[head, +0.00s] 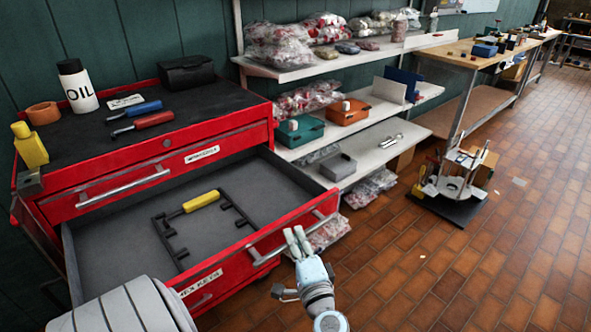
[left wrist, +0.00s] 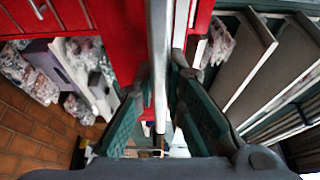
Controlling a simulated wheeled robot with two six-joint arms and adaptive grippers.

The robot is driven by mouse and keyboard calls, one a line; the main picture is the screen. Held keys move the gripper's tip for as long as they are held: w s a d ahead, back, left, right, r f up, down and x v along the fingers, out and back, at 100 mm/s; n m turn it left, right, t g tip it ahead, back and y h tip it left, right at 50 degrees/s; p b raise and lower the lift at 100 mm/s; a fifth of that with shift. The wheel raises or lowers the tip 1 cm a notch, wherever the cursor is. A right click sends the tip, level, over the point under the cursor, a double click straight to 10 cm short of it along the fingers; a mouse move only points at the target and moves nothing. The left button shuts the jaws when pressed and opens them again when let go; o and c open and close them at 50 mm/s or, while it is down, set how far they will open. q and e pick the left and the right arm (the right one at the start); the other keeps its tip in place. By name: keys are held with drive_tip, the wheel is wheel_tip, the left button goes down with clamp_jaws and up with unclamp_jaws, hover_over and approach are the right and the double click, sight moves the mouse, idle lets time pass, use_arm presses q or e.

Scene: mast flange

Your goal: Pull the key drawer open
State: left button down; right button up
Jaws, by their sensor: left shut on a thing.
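The key drawer (head: 110,258) of the red tool chest stands pulled out, and its label reads "HEX KEYS". A yellow-handled tool (head: 202,201) and black hex keys (head: 170,245) lie on its grey floor. Its silver bar handle (head: 290,240) runs along the red front. My left gripper (head: 297,238) is at the right part of this handle. In the left wrist view the handle bar (left wrist: 160,50) runs between the two green-padded fingers (left wrist: 158,105), which are shut on it. My right gripper is not in view.
Above the open drawer is a closed drawer (head: 150,180). On the chest top (head: 85,148) are an oil bottle (head: 77,85), screwdrivers and a yellow bottle. Shelves (head: 345,65) with bagged parts stand to the right. The brick floor (head: 430,270) is clear at the front right.

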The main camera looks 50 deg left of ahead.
use_arm(q)
drive_tip(key=shift+f, duration=0.1)
drive_tip(key=c, duration=1.6)
unclamp_jaws()
drive_tip(key=shift+c, duration=0.2)
